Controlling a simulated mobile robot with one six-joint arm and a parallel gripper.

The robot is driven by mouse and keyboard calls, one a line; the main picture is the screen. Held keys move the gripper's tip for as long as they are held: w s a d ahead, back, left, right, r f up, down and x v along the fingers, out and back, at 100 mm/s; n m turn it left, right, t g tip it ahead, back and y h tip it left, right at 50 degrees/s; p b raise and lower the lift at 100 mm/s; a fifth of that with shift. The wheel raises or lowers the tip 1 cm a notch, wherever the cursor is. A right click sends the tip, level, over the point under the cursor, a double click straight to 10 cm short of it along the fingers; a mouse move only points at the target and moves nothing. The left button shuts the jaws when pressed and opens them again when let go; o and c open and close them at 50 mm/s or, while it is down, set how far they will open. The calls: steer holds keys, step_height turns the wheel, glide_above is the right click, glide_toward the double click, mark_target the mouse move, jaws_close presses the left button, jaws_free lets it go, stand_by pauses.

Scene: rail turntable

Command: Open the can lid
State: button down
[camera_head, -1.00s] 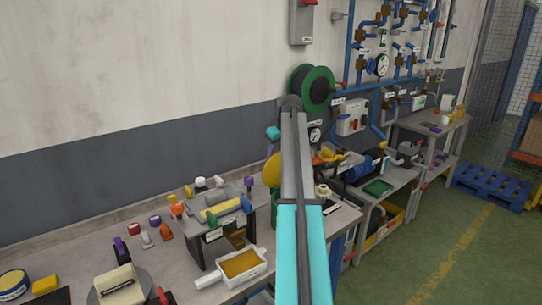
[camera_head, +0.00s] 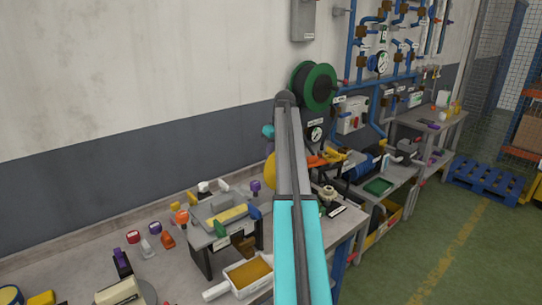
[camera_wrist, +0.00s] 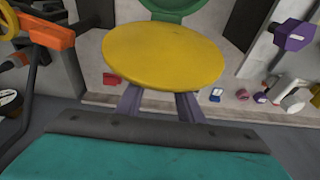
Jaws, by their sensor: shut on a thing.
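The can lid (camera_wrist: 165,52) is a round yellow disc, with its broad face showing in the wrist view. In the head view a sliver of the lid (camera_head: 270,170) shows left of my arm, looking stood up or steeply tilted. My gripper (camera_wrist: 160,98) has its two grey fingers running up to the lid's near edge. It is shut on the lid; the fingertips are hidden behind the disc. A green round part (camera_wrist: 180,8), probably of the can, shows just beyond the lid. The can's body is hidden behind my arm in the head view.
A grey stand (camera_head: 225,215) with coloured knobs and a white tray (camera_head: 240,276) of orange material stand left of my arm. A purple-headed knob (camera_wrist: 293,36) is close on the right in the wrist view. A green reel (camera_head: 315,87) hangs on the wall behind.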

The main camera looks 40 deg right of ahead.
steer(key=shift+s+d+f, duration=0.1)
steer(key=shift+s+f, duration=0.15)
steer(key=shift+f, duration=0.05)
steer(key=c, duration=1.6)
jaws_free()
steer(key=shift+c, duration=0.2)
steer(key=o, duration=0.4)
steer(key=shift+w, duration=0.1)
steer(key=shift+o, duration=0.2)
steer(key=shift+w+r, duration=0.1)
steer(key=shift+w, duration=0.05)
steer(key=shift+r, duration=0.25)
steer(key=b+v, duration=0.4)
steer(key=v, duration=0.9)
steer(key=shift+r, duration=0.15)
